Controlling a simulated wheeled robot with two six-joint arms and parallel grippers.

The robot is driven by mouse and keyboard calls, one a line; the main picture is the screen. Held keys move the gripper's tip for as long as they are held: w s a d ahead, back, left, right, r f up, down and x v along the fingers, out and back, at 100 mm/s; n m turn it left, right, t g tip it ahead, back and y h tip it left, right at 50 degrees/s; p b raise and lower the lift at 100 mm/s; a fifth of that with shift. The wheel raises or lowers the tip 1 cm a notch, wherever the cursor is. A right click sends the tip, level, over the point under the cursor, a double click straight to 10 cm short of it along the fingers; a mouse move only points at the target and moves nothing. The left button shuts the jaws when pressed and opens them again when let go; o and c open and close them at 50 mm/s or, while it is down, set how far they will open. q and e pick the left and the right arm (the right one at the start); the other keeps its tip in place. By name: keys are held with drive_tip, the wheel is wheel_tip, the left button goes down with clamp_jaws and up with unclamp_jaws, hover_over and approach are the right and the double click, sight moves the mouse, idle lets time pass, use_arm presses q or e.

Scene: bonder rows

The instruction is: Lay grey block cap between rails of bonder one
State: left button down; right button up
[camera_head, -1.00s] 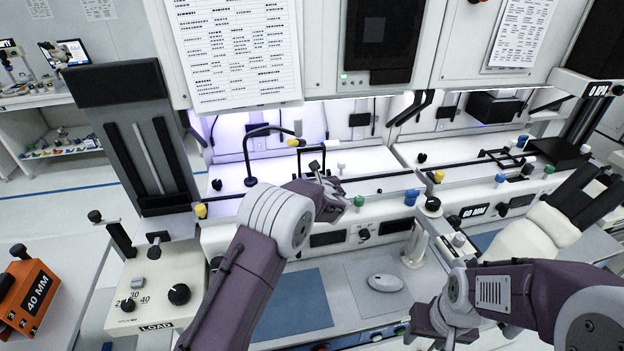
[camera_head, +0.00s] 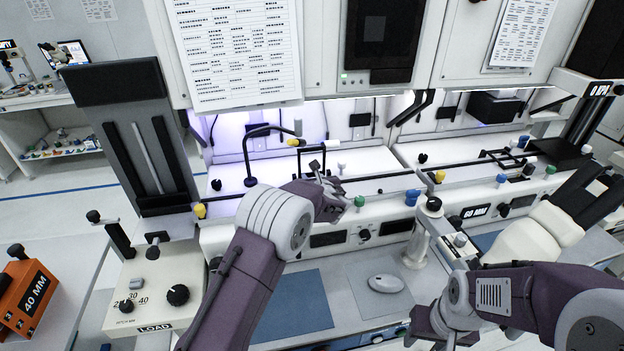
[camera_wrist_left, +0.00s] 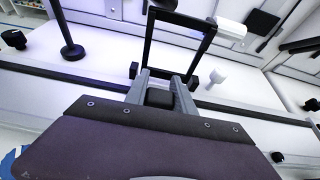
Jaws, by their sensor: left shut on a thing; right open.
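My left gripper (camera_head: 322,176) is over the white deck of the left-hand bonder, beside a black upright frame. In the left wrist view its two grey fingers (camera_wrist_left: 163,82) flank a small dark block (camera_wrist_left: 160,98), which I take as the grey block cap. The fingers hide much of it. The black frame (camera_wrist_left: 181,18) stands just beyond the fingertips. I cannot tell whether the block touches the deck or the rails. My right gripper (camera_head: 428,324) is open and low at the front of the bench, away from the deck.
A load station (camera_head: 155,285) with black knobs stands at left. Blue (camera_head: 411,197), green and yellow knobs line the bonder fronts. A white mouse (camera_head: 385,283) lies on the bench. A lamp on a bent black stem (camera_head: 250,160) stands left of my left gripper.

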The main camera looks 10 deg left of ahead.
use_arm(q)
drive_tip(key=shift+f+b, duration=0.9)
drive_tip(key=shift+b, duration=0.1)
drive_tip(key=shift+f, duration=0.1)
idle(0.3)
drive_tip(key=shift+f+b, duration=0.2)
drive_tip(key=shift+b, duration=0.2)
drive_tip(key=c, duration=1)
unclamp_jaws()
drive_tip(key=shift+o, duration=0.2)
drive_tip(key=shift+s, duration=0.1)
